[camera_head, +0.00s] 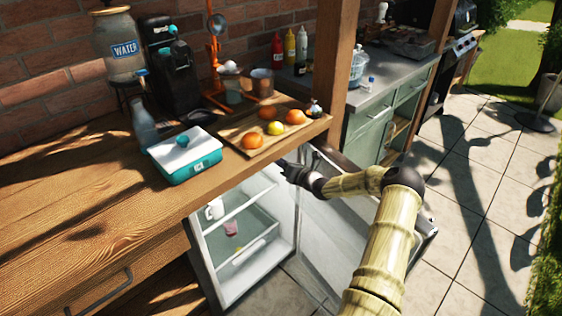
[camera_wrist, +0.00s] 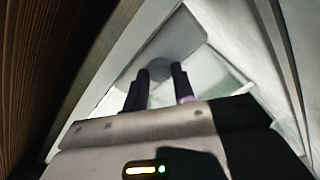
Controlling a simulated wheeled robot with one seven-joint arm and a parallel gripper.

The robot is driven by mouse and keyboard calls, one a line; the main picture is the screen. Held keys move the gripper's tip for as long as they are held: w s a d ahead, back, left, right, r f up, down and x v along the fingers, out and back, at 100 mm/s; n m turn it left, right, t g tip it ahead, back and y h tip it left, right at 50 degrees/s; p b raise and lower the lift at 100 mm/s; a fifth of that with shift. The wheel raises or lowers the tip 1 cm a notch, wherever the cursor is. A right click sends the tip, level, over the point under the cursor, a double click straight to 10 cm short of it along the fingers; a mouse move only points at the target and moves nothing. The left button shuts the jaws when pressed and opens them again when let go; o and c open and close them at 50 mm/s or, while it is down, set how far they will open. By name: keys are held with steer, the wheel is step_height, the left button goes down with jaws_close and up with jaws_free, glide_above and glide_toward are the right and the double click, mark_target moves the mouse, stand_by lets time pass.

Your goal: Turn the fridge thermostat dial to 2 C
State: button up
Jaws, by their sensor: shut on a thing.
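The small white fridge (camera_head: 207,252) stands open under the wooden counter, its door (camera_head: 330,235) swung out to the right. My gripper (camera_head: 284,166) reaches in at the top of the fridge opening, just under the counter edge. In the wrist view the two dark fingers of my gripper (camera_wrist: 160,75) are shut on a round grey knob, the thermostat dial (camera_wrist: 161,66), on a pale panel inside the fridge. The dial's numbers and pointer cannot be read. In the head view the dial is hidden by the counter and my gripper.
A wooden tray (camera_head: 237,164) with oranges and a lemon sits at the counter's edge above my gripper. A teal and white box (camera_head: 185,158) stands left of it. A wooden post (camera_head: 336,75) rises behind. A white mug (camera_head: 214,210) and a pink item stand inside the fridge.

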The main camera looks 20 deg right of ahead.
steer(key=shift+f, duration=0.1)
steer(key=o, duration=1)
steer(key=shift+b, duration=0.3)
